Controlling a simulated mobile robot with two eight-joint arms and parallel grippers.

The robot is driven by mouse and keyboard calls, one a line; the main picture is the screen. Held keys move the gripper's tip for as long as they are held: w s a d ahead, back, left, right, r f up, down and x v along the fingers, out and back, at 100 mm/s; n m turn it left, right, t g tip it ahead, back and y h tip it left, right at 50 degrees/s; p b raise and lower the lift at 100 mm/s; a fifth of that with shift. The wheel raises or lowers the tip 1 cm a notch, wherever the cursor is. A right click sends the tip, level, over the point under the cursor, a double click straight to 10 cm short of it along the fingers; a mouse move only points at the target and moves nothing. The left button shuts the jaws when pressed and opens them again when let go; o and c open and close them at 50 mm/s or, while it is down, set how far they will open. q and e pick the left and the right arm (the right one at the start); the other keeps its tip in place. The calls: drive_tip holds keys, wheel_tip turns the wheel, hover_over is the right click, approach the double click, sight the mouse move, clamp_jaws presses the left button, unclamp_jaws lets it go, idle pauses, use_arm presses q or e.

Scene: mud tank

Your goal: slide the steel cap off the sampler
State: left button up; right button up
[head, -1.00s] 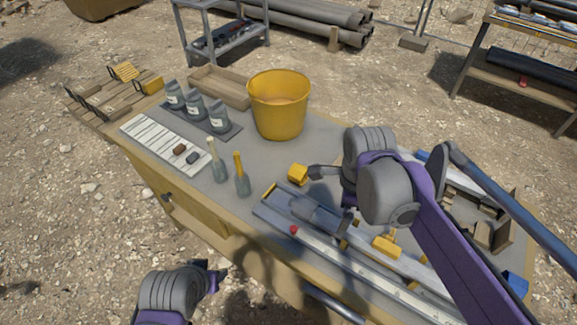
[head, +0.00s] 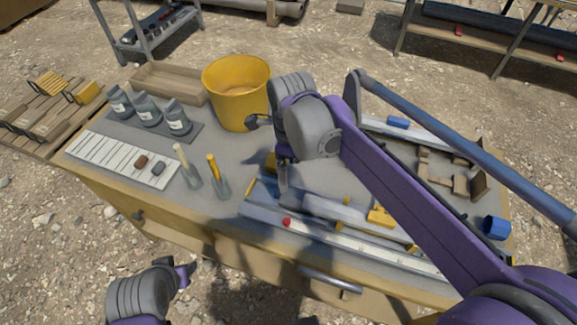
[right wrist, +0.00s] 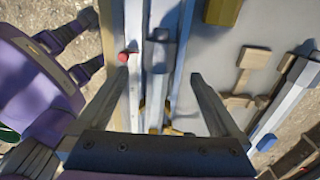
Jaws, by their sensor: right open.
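The sampler (head: 318,206) is a long grey tube lying in a blue-grey trough (head: 262,213) along the table's front. In the right wrist view the tube (right wrist: 156,88) runs away from me, with a darker grey sleeve that looks like the steel cap (right wrist: 160,52) around its far part. In the head view my right arm partly hides that end. My right gripper (head: 268,150) is open and empty above the trough's left end. In its wrist view the fingers (right wrist: 163,98) stand apart, on either side of the tube. My left gripper (head: 184,273) is empty off the table's front, fingers apart.
A red knob (head: 287,222) sits on the white-scaled rail (head: 350,241) in front of the sampler. A yellow block (right wrist: 222,10) lies behind it. A yellow bucket (head: 237,92), bottles (head: 148,110) and two brushes (head: 217,178) stand farther left. A blue cup (head: 497,227) is at right.

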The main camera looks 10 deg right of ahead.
sight(290, 192)
wheel_tip(290, 192, down, 11)
drive_tip(key=shift+r+b, duration=0.1)
drive_tip(key=shift+b, duration=0.35)
drive_tip(key=shift+c, duration=0.2)
clamp_jaws()
idle(0.5)
